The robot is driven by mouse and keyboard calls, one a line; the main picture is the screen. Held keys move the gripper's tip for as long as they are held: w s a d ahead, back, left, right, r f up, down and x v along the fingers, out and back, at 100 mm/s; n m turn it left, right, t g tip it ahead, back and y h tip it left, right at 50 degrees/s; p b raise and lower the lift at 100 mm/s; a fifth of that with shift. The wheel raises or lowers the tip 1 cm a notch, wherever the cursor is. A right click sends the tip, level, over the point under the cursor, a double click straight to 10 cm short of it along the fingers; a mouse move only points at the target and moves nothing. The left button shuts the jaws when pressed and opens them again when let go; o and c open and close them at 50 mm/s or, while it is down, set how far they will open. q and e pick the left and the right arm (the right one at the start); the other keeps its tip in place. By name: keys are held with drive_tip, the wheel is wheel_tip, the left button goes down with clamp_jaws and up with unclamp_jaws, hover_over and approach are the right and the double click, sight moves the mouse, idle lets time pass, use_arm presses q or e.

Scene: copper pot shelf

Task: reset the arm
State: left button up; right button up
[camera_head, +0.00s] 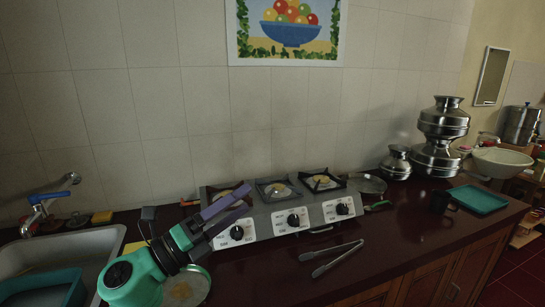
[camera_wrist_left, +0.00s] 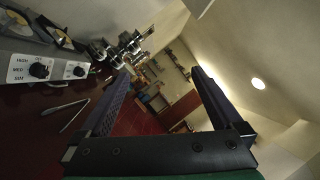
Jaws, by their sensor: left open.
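My left gripper (camera_head: 226,208) is open and empty in the head view. Its purple fingers are in front of the left part of the gas stove, above the dark red counter (camera_head: 255,275). The left wrist view shows the two fingers (camera_wrist_left: 160,95) spread wide with nothing between them. My green left arm comes in from the lower left and hides part of a round metal plate on the counter. My right gripper is in neither view.
A three-burner stove (camera_head: 265,225) stands against the tiled wall. Metal tongs (camera_head: 332,257) lie in front of it. A sink (camera_head: 70,250) is at left. The counter's front middle is mostly clear.

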use_arm(q)
drive_tip(key=w+a+f+n+t+y, duration=0.1)
drive_tip(key=a+f+n+t+y, duration=0.1)
drive_tip(key=a+f+n+y, duration=0.8)
drive_tip(key=a+f+n+t+y, duration=0.2)
drive_tip(key=a+f+n+y, duration=0.4)
drive_tip(key=n, duration=0.8)
drive_tip(key=s+a+f+n+g+y, duration=0.2)
drive_tip(key=s+f+n+g, duration=0.55)
drive_tip(key=f, duration=0.55)
drive_tip(key=s+d+f+g+h, duration=0.2)
drive_tip(key=s+f+g, duration=0.5)
drive_tip(key=s, duration=0.7)
wheel_tip(320, 180, down, 26)
drive_tip(key=s+b, duration=0.2)
drive_tip(key=b, duration=0.2)
drive_tip(key=s+a+f+g+b, duration=0.2)
drive_tip(key=s+a+f+b, duration=0.1)
drive_tip(key=s+f, duration=1.4)
wheel_tip(320, 180, down, 3)
drive_tip(key=shift+s+r, duration=0.1)
drive_tip(key=shift+s, duration=0.05)
